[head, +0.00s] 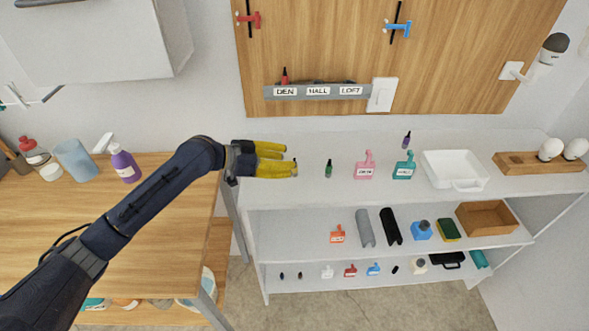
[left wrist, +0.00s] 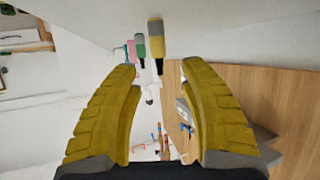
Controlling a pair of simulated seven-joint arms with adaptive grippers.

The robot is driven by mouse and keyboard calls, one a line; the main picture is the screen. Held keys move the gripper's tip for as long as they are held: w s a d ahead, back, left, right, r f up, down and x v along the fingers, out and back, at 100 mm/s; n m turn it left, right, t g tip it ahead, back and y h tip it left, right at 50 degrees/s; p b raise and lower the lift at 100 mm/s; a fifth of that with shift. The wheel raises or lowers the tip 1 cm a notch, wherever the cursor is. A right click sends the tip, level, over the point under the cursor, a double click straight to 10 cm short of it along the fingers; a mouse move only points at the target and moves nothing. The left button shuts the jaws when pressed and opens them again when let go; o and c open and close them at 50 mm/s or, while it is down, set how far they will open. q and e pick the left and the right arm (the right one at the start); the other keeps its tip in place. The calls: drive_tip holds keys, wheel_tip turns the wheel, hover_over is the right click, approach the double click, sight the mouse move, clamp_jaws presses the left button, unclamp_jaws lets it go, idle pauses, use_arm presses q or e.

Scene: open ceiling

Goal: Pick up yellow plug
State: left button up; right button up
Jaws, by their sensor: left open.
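The yellow plug (head: 295,171) stands on the white shelf's top surface, right at my left gripper's fingertips in the head view. Its yellow colour blends with the fingers there. In the left wrist view the yellow plug (left wrist: 156,43) shows a grey band and a dark tip, and it lies ahead of the fingertips, near the middle between them. My left gripper (head: 290,160) has yellow padded fingers, spread open with nothing between them; it also shows in the left wrist view (left wrist: 159,72). Whether a finger touches the plug cannot be told. My right gripper is not in view.
A green plug (head: 328,170) stands just right of the yellow one. Pink (head: 365,168) and teal (head: 403,168) tagged items, a purple plug (head: 406,141) and a white tray (head: 452,180) are farther right. A wooden table (head: 160,220) is left.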

sight(294, 161)
use_arm(q)
drive_tip(key=shift+x, duration=1.75)
clamp_jaws()
